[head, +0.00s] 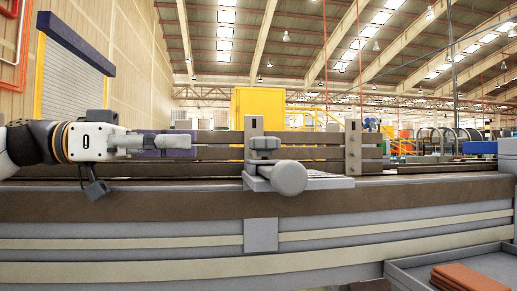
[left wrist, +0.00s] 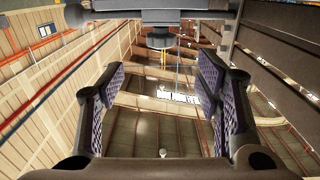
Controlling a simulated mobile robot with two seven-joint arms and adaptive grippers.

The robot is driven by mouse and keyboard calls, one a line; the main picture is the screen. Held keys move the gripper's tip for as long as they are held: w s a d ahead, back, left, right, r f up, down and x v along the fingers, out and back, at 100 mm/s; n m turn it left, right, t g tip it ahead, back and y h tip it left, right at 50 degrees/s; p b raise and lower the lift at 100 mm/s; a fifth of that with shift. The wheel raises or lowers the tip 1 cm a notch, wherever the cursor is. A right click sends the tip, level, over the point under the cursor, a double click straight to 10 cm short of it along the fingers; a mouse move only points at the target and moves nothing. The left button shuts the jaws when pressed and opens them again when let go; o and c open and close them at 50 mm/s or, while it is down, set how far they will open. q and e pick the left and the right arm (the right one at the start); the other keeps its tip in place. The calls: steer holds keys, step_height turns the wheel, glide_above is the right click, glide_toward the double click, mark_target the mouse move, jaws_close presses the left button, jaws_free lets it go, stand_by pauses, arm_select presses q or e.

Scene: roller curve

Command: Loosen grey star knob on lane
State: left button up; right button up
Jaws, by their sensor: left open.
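A small grey knob (head: 265,143) sits against an upright post on the lane's rail. A larger rounded grey knob (head: 289,177) sticks out below it, toward the head camera; its star shape is not clear. My left gripper (head: 190,142) is left of both, apart from them, level with the smaller knob and pointing right. In the left wrist view my left gripper (left wrist: 160,95) is open and empty, with purple ridged pads. A dark round knob-like part (left wrist: 160,38) hangs from a grey bar beyond the fingertips. My right gripper is not in view.
The lane's long rails (head: 400,165) run across the picture behind the knobs. A second upright post (head: 353,147) stands to the right. A grey tray (head: 410,272) with a reddish-brown block (head: 462,278) lies at the lower right. The gap between gripper and first post looks clear.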

mark_target(257, 142)
arm_select(q)
steer(key=d, duration=0.3)
steer(key=d+p, duration=0.1)
steer(key=d, duration=0.1)
steer(key=shift+w+d+r, duration=0.15)
steer(key=shift+w+r, duration=0.1)
steer(key=shift+w, duration=0.1)
steer(key=d, duration=0.2)
steer(key=w+d, duration=0.1)
steer(key=d, duration=0.1)
steer(key=d+p, duration=0.1)
steer(key=d, duration=0.1)
steer(key=shift+w+f, duration=0.1)
steer(key=shift+w, duration=0.2)
steer(key=shift+w+d+f, duration=0.1)
steer(key=shift+d, duration=0.25)
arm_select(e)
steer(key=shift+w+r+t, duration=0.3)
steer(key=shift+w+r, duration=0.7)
arm_select(q)
steer(key=shift+c, duration=0.5)
steer(key=c, duration=1.1)
